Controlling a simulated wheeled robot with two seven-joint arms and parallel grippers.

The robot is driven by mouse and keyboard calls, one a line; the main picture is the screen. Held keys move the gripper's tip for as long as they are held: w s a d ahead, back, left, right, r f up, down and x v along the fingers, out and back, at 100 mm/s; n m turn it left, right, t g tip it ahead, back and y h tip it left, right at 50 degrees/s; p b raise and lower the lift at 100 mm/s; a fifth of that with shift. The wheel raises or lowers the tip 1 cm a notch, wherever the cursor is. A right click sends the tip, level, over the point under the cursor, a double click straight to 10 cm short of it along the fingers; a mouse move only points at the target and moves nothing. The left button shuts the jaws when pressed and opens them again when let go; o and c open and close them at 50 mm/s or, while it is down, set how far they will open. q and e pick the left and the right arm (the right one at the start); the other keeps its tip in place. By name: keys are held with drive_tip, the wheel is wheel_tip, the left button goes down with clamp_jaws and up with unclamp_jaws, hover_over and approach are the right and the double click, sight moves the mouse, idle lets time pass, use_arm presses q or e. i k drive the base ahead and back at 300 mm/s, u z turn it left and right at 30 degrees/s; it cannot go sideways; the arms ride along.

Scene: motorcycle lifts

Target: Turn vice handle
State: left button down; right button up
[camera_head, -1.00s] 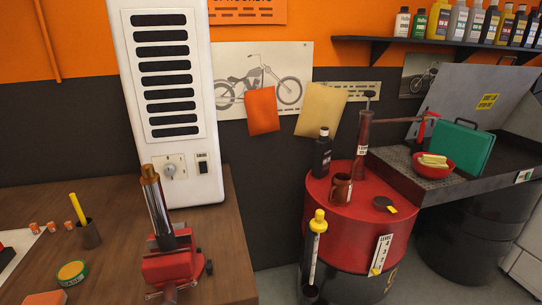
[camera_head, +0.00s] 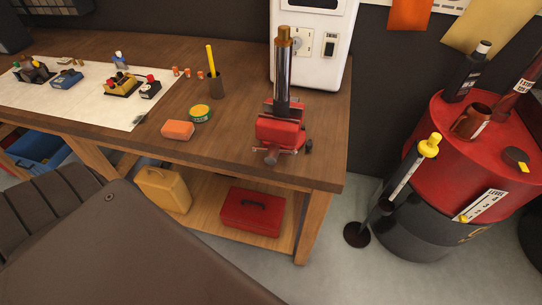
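A red bench vice (camera_head: 281,130) stands near the right front corner of the wooden workbench (camera_head: 225,158). An upright dark cylinder with a brass-coloured top (camera_head: 283,72) is held in the vice jaws. The vice handle (camera_head: 272,157) shows at the front of the vice, below its red body, with a dark end to its right.
A red drum (camera_head: 463,150) with bottles stands right of the bench, with a yellow-topped tube (camera_head: 411,168) beside it. A brown panel (camera_head: 130,250) fills the lower left.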

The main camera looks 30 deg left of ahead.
sight(273, 150)
drive_tip(key=u, duration=1.55)
drive_tip(key=k, duration=1.2)
drive_tip(key=z, duration=1.55)
